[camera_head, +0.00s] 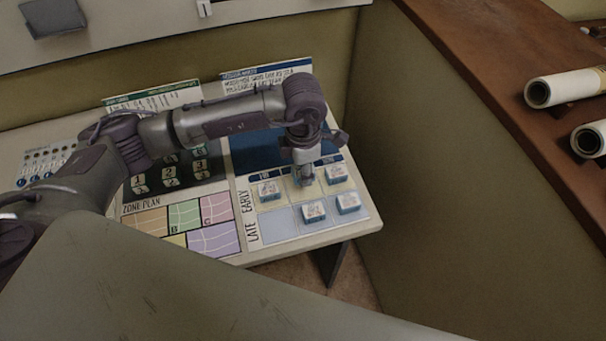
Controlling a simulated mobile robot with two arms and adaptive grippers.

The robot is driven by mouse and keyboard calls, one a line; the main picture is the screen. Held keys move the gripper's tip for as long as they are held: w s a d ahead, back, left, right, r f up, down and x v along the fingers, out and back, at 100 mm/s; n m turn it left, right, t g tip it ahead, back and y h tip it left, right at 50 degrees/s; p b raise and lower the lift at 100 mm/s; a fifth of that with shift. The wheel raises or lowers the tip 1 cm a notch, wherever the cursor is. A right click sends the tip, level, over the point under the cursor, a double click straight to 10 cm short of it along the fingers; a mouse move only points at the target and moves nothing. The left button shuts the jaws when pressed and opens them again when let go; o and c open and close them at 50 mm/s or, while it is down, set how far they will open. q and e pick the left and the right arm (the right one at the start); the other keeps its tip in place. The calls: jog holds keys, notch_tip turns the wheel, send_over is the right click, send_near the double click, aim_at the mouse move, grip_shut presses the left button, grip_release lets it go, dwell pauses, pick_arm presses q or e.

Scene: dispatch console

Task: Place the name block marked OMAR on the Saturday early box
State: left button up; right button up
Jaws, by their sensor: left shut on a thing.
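A roster board with EARLY and LATE rows (284,226) lies on the console at its right end. My left gripper (305,179) points down over the middle box of the EARLY row. It is shut on a small block that it mostly hides; the name on it cannot be read. Other blocks sit on the left EARLY box (269,191), right EARLY box (336,174), middle LATE box (313,211) and right LATE box (347,204). Their lettering is too small to read. The left LATE box is bare. My right gripper is not in view.
A zone plan with coloured areas (213,239) and a dark panel of numbered tiles (169,173) lie left of the roster. Two cards (267,77) stand behind. A partition (440,180) rises on the right, with rolled papers (565,88) on a brown ledge.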

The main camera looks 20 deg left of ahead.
pick_arm(q)
notch_tip(320, 180, down, 4)
jog(key=shift+r+p, duration=0.25)
jog(key=shift+p, duration=0.4)
jog(key=shift+f, duration=0.45)
jog(key=o, duration=1)
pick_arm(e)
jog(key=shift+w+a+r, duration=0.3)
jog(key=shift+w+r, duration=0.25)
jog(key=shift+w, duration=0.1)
pick_arm(q)
jog(key=shift+r, duration=0.15)
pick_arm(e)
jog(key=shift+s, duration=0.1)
